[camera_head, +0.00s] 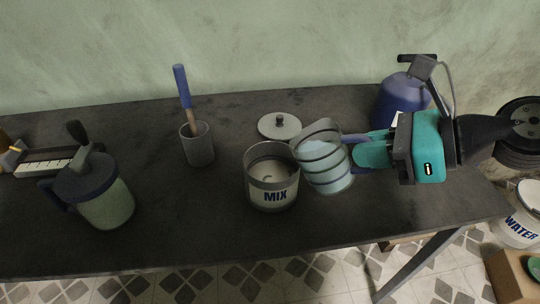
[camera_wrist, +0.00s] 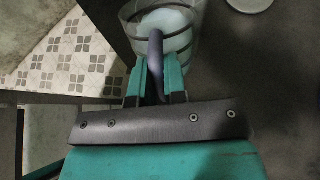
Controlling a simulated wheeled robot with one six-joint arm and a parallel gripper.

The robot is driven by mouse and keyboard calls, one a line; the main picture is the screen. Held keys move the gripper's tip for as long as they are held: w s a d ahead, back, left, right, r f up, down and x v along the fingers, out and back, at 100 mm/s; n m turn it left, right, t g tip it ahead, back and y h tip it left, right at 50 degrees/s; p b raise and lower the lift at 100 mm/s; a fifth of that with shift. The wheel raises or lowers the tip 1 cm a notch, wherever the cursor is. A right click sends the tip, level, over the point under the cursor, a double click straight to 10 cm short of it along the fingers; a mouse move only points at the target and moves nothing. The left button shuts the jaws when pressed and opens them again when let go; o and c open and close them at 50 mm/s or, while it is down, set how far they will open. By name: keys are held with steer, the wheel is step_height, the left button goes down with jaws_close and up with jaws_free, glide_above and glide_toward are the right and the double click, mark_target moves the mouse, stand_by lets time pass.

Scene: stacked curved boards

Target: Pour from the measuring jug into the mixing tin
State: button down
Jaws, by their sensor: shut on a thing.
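The measuring jug (camera_head: 325,160) is clear with dark bands and holds something pale blue. It is tilted left, its mouth close to the right rim of the mixing tin (camera_head: 272,194); I cannot tell if they touch. The tin is grey, marked MIX, upright and open on the table, with a pale inside. My gripper (camera_head: 352,151) comes from the right and is shut on the jug's handle. In the wrist view my gripper (camera_wrist: 157,85) has its fingers on both sides of the handle, and the jug (camera_wrist: 190,35) is cut off at the top.
A round lid (camera_head: 280,126) lies behind the tin. A grey cup with a blue-handled tool (camera_head: 197,148) and a lidded pitcher (camera_head: 108,207) stand to the left. A purple container (camera_head: 393,93) stands behind my gripper. The front of the dark table (camera_head: 210,235) is clear.

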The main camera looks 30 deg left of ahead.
mark_target(361, 134)
steer(key=shift+a+r+h+p, duration=0.8)
steer(key=shift+a+r+p, duration=0.3)
steer(key=shift+p, duration=0.4)
